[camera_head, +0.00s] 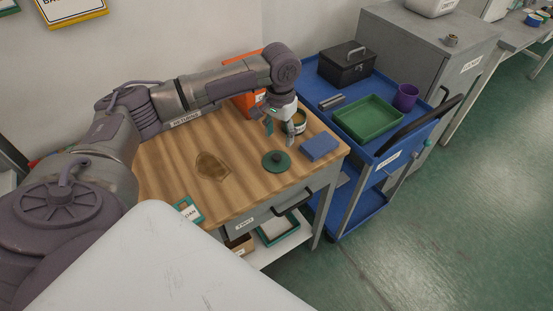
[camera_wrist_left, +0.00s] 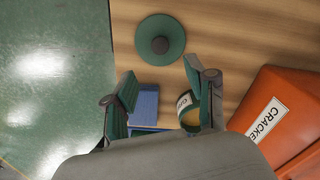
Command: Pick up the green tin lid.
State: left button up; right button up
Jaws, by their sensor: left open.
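The green tin lid (camera_head: 276,161), round with a dark knob in its middle, lies flat on the wooden tabletop near the front edge. In the left wrist view the lid (camera_wrist_left: 160,40) is beyond the fingertips, apart from them. My left gripper (camera_head: 278,124) is open and empty above the table, behind the lid in the head view; its two fingers also show in the left wrist view (camera_wrist_left: 160,82). A tin with a green band and a label (camera_head: 299,122) stands beside the gripper; it shows partly behind a finger in the left wrist view (camera_wrist_left: 188,112). My right gripper is not in view.
A blue block (camera_head: 319,147) lies right of the lid. An orange box (camera_head: 243,104) stands behind my arm; its label reads CRACKE in the left wrist view. A brown patch (camera_head: 212,167) marks the table. A blue cart (camera_head: 384,147) with a green tray (camera_head: 368,117) stands to the right.

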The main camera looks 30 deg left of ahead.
aim_at(277, 155)
pick_arm(q)
notch_tip(277, 155, down, 3)
jog(key=shift+r, duration=0.1)
jog(key=f, duration=0.1)
jog(key=f+p, duration=0.1)
jog(key=f, duration=0.2)
jog(key=shift+s+a+f+p, duration=0.1)
jog(key=shift+s+a+p, duration=0.05)
jog(key=shift+s+p, duration=0.2)
jog(key=shift+f, duration=0.6)
jog(key=c, duration=1)
jog(key=shift+c, duration=0.2)
